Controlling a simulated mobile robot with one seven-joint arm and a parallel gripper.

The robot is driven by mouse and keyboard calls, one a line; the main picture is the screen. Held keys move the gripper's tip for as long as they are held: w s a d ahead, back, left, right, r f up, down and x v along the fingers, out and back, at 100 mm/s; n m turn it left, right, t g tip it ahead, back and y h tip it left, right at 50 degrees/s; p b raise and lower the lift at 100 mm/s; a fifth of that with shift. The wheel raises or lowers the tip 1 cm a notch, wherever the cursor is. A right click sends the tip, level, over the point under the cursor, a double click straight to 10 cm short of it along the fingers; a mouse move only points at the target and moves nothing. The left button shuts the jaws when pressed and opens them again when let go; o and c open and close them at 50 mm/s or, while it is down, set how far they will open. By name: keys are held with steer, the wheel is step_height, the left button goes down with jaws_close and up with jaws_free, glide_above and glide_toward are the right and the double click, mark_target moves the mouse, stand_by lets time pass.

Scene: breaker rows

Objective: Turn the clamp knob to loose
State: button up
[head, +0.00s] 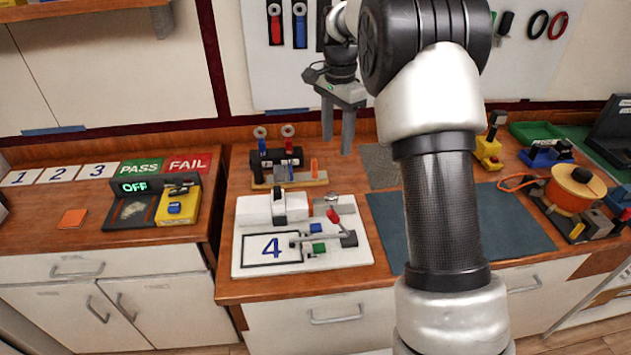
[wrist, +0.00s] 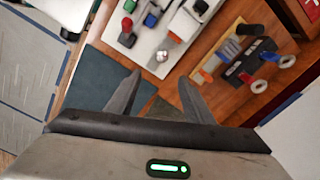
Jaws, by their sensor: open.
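The white board marked 4 (head: 243,258) lies on the middle counter. It carries a white block with a black part (head: 279,205), a small silver round knob (head: 331,198), a red-tipped lever (head: 333,215), and green and blue pieces. I cannot tell for sure which part is the clamp knob. The silver knob also shows in the wrist view (wrist: 161,57), just beyond the fingertips in the picture. My gripper (head: 338,138) is open and empty, above and behind the board. Both fingers show apart in the wrist view (wrist: 160,79).
A rack with a black cylinder and rings (head: 290,181) stands behind the board. A dark mat (head: 520,230) lies right of it, partly hidden by my arm. A panel reading OFF (head: 135,187) and a yellow device (head: 177,212) are on the left counter. An orange spool (head: 572,190) stands far right.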

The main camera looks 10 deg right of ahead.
mark_target(332, 194)
steer(key=f, duration=1.8)
steer(key=shift+w+a, duration=0.15)
steer(key=shift+w, duration=0.2)
steer(key=shift+c, duration=0.2)
steer(key=c, duration=1)
